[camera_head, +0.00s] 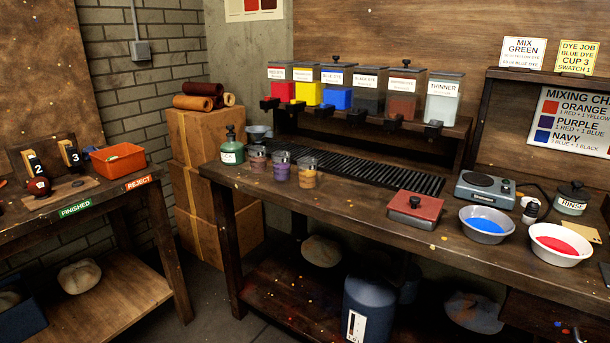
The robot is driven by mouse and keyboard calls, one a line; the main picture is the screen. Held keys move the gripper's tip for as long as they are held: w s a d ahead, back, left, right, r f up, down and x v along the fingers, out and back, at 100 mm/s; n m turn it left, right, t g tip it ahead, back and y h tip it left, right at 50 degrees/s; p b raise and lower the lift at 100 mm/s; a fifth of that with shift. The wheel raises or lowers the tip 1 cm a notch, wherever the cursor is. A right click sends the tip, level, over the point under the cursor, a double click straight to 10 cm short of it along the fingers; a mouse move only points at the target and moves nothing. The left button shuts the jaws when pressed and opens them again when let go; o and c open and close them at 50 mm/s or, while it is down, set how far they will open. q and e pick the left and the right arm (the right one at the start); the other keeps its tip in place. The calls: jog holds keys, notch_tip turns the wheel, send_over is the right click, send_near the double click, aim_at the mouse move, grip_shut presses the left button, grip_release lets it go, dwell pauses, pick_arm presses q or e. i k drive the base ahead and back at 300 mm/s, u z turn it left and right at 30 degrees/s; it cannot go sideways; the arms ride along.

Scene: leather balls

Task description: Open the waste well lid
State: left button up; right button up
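A square red-brown lid (415,204) with a small dark knob lies flat at the front edge of the long wooden bench, over a low grey metal box (410,221). It looks like the waste well lid, and it appears closed. No label can be read on it, and the inside of the well is hidden. Neither of my grippers shows in the head view.
A bowl of blue dye (487,225), a hot plate (484,190) and a bowl of red dye (560,244) stand right of the lid. Several dye cups (281,166) stand left. A slatted drain rack (370,172) lies behind. The bench front left of the lid is clear.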

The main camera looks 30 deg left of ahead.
aim_at(422, 207)
jog(key=z, duration=0.2)
jog(key=k, duration=0.35)
jog(key=u, duration=1.65)
jog(key=i, duration=0.8)
jog(key=z, duration=0.45)
